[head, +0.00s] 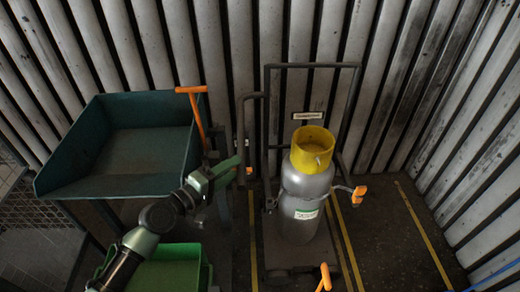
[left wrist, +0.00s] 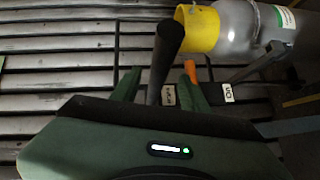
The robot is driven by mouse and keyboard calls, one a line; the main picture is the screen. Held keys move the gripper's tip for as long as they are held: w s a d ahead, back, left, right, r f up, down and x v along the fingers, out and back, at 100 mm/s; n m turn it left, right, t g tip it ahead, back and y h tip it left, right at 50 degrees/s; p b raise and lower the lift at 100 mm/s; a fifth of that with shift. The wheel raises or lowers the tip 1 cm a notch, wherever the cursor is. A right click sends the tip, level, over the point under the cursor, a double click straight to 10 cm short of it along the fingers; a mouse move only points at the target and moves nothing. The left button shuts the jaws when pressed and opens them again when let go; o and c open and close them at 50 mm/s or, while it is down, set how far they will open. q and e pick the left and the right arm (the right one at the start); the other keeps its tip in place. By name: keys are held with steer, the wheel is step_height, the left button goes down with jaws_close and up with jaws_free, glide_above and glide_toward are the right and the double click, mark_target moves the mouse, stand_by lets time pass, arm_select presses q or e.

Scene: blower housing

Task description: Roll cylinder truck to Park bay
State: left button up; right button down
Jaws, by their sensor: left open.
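The cylinder truck (head: 350,105) is a dark tubular frame on a low base, standing near the back wall. It carries an upright grey gas cylinder (head: 300,215) with a yellow collar (head: 312,145). My left gripper (head: 238,165) is at the truck's left side, beside its dark left handle bar. In the left wrist view, its two green fingers (left wrist: 160,82) are open, with a dark bar (left wrist: 168,45) between them; I cannot tell whether they touch it. The cylinder (left wrist: 238,25) lies just beyond. Yellow floor lines (head: 425,235) run beside the truck. My right gripper is out of view.
A dark green open tray (head: 120,185) on a stand is left of the truck, with an orange handle (head: 195,110) near it. A bright green bin (head: 170,270) is below. Corrugated walls close the back and right. The floor right of the truck is clear.

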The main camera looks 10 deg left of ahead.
mark_target(249, 169)
arm_select(q)
steer(key=x, duration=0.3)
steer(key=shift+r+p, duration=0.15)
steer(key=shift+p, duration=0.15)
steer(key=x, duration=0.3)
steer(key=shift+w+d, duration=0.15)
steer(key=shift+w, duration=0.1)
steer(key=shift+w+d+f, duration=0.2)
steer(key=shift+w, duration=0.1)
jaws_close()
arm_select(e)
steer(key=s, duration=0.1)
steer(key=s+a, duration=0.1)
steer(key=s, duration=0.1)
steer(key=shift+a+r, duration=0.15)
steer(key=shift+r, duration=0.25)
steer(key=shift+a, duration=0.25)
